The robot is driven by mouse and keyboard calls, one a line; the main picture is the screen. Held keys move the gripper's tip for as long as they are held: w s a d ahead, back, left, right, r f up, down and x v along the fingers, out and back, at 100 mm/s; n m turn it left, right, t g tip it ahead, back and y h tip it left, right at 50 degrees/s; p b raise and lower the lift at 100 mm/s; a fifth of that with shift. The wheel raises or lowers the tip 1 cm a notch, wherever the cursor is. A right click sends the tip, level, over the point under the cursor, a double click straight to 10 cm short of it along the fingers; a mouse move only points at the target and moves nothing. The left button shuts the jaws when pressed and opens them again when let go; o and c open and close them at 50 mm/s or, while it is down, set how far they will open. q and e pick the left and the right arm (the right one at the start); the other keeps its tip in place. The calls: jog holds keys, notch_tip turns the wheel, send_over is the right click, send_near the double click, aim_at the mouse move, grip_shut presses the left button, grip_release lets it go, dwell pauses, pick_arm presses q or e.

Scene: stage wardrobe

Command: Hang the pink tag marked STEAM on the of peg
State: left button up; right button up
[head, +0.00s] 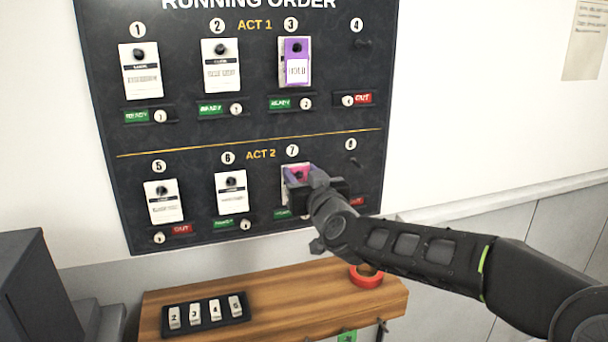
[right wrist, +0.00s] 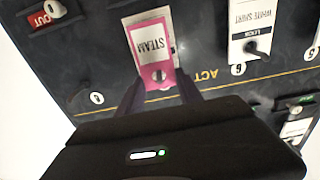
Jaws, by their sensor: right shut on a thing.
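The pink tag marked STEAM (right wrist: 150,42) is at the position 7 peg in the lower row, in front of a white card. In the head view only a bit of its pink (head: 300,169) shows. My right gripper (head: 303,178) is shut on the tag's top part; in the right wrist view its fingers stand either side of the tag's hole. A dark round spot shows in the hole, and I cannot tell whether the tag rests on the peg. A purple tag (head: 297,71) hangs over the card at 3. My left gripper is not in view.
The dark board (head: 200,145) has white cards on pegs 1, 2, 5 and 6. The pegs at 4 (head: 363,44) and 8 (head: 352,161) are bare. Below, a wooden shelf (head: 290,290) carries a tray (head: 240,319) of number tiles and a red ring (head: 366,281).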

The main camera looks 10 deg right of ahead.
jog(key=shift+w+a+f, duration=0.1)
jog(key=shift+w+f, duration=0.1)
jog(key=shift+w, duration=0.25)
dwell(0.4)
jog(key=o, duration=1.4)
jog(key=s, duration=0.2)
jog(key=s+b, duration=0.1)
jog(key=s, duration=0.2)
jog(key=s+b, duration=0.1)
jog(key=s, duration=0.1)
jog(key=shift+s+d, duration=0.3)
jog(key=shift+s, duration=0.1)
